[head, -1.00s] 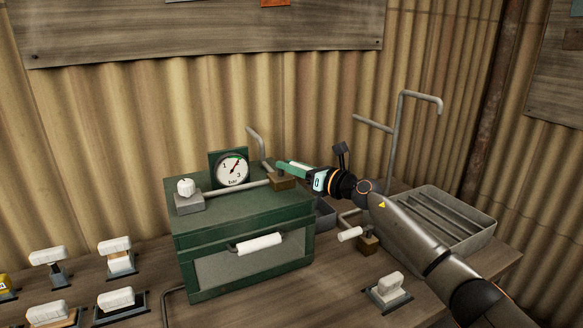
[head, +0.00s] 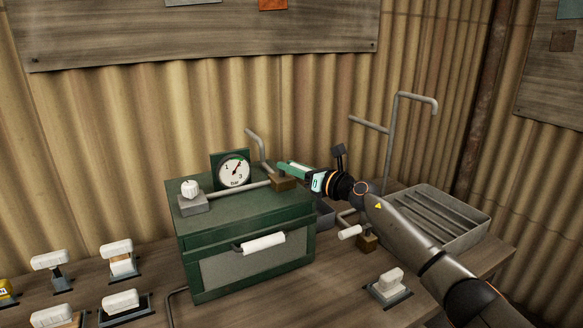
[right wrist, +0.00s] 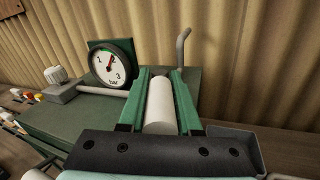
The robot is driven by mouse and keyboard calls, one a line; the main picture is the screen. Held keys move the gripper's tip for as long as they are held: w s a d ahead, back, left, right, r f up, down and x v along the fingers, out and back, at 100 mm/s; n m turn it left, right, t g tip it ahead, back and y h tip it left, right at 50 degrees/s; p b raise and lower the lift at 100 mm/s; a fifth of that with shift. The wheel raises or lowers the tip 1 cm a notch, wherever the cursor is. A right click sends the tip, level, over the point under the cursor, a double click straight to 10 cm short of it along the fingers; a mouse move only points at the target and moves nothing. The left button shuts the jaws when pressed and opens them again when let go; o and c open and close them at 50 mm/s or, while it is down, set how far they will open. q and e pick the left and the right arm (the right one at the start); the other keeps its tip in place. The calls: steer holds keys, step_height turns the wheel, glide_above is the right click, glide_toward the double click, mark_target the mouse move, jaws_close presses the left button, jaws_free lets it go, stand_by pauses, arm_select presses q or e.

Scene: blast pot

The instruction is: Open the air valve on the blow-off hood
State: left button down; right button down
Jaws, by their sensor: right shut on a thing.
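The green box (head: 250,274) stands on the bench with a pressure gauge (head: 234,170), a pipe and a brass valve block (head: 284,182) on its top. My right gripper (head: 290,168) is at this block, shut on a white cylindrical handle (right wrist: 159,105). The handle lies lengthwise between the green fingers in the right wrist view; the gripper hides it in the head view. A second white handle (head: 350,232) on a brass block (head: 367,242) sits beside the grey slatted tray (head: 480,230). I cannot tell which of these is the hood's valve. My left gripper is not in view.
A white knob (head: 190,188) and a white front handle (head: 263,243) are on the green box. Several white-handled pieces stand on the bench at left, and one (head: 388,284) at right. A bent pipe (head: 393,135) rises behind the tray. Bench space is clear in front of the box.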

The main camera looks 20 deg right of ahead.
steer(key=c, duration=0.6)
jaws_free()
steer(key=shift+s, duration=0.1)
steer(key=shift+s+d, duration=0.2)
steer(key=b+v, duration=0.1)
steer(key=v, duration=1.1)
steer(key=shift+a, duration=0.1)
steer(key=shift+f, duration=0.1)
